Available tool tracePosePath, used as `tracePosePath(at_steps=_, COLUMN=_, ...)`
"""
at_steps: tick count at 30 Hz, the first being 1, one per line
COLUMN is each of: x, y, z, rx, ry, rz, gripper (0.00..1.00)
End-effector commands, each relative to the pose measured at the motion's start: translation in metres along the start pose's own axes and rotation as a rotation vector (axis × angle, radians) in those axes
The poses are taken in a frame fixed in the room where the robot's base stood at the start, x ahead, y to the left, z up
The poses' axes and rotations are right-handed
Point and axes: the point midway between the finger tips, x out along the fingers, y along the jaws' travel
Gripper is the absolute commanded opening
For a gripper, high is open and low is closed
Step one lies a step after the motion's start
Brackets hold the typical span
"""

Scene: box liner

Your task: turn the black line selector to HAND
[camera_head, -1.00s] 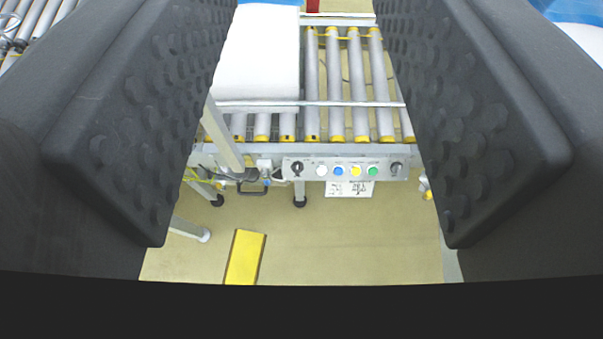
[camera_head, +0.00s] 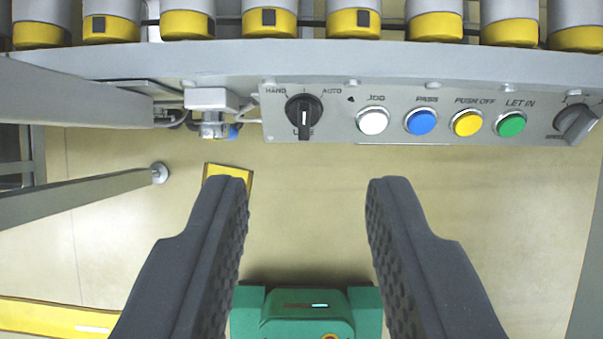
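The black line selector (camera_head: 304,115) is a round knob with a raised bar handle, at the left end of the grey control panel (camera_head: 340,128). HAND is printed at its upper left and AUTO at its upper right. The handle stands upright in the picture, with a white mark on it, lined up with neither word. Lettering below the knob is partly covered by the handle. My gripper (camera_head: 306,185) is open and empty. Its two dark fingertips lie below the panel in the picture, either side of the selector's line, not touching it.
To the right are white (camera_head: 372,120), blue (camera_head: 421,121), yellow (camera_head: 467,122) and green (camera_head: 510,124) buttons, then another dark knob (camera_head: 575,121). Rollers (camera_head: 436,20) run above the panel. A grey strut (camera_head: 75,95) and a connector (camera_head: 212,112) stand at the left.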

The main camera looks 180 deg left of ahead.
Motion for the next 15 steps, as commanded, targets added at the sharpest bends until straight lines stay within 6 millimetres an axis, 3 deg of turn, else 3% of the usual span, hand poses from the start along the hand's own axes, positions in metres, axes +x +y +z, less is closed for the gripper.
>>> tracePosePath(at_steps=1, x=0.020, y=0.000, z=0.012, rx=0.002, ry=-0.031, rz=-0.001, gripper=0.33)
tracePosePath(at_steps=4, x=0.041, y=0.000, z=0.026, rx=0.003, ry=-0.067, rz=-0.004, gripper=0.33)
tracePosePath(at_steps=15, x=0.070, y=0.000, z=0.037, rx=0.005, ry=-0.094, rz=-0.006, gripper=0.33)
